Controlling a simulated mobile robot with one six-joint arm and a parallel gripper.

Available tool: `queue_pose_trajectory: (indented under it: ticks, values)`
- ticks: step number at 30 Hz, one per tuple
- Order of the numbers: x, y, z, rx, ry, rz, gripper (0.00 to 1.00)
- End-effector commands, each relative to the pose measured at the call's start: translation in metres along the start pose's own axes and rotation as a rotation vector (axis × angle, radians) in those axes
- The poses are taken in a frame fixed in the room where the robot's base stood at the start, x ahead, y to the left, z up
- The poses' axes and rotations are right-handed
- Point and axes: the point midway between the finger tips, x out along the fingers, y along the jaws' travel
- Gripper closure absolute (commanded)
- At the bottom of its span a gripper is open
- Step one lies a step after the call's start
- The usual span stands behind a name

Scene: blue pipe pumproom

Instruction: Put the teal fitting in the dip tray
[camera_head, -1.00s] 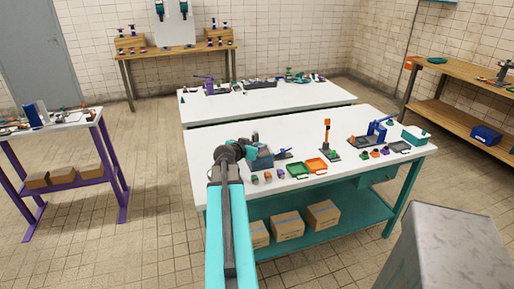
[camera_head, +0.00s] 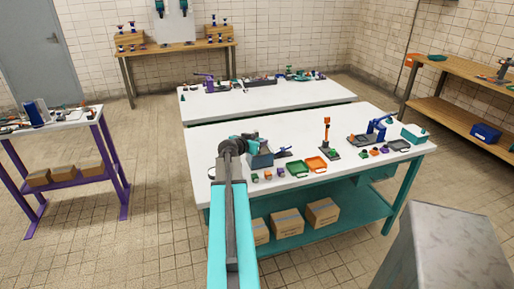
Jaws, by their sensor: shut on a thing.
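My gripper (camera_head: 254,142) is at the end of my outstretched arm, over the left part of the near white table, just behind a blue-grey box (camera_head: 262,160). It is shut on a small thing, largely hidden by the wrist. A teal patch shows there, in keeping with the teal fitting, but its outline is too small to tell. A green tray (camera_head: 297,169) and an orange tray (camera_head: 316,164) lie side by side at the front edge, right of the gripper. A dark grey tray (camera_head: 399,145) lies further right. I cannot tell which is the dip tray.
Several small coloured parts (camera_head: 267,174) lie along the front edge. An orange-topped post (camera_head: 326,134), a blue device (camera_head: 377,131) and a teal box (camera_head: 414,134) stand to the right. A second white table (camera_head: 270,100) is behind. Cardboard boxes (camera_head: 322,212) sit on the lower shelf.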

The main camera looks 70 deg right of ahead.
Motion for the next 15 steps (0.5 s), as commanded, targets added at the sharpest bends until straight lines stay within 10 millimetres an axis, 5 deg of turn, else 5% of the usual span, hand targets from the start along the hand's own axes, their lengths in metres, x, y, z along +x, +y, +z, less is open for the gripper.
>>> queue_pose_trajectory:
  ticks: [15]
  values:
    - [0.011, 0.000, 0.028, 0.000, 0.000, -0.001, 0.87]
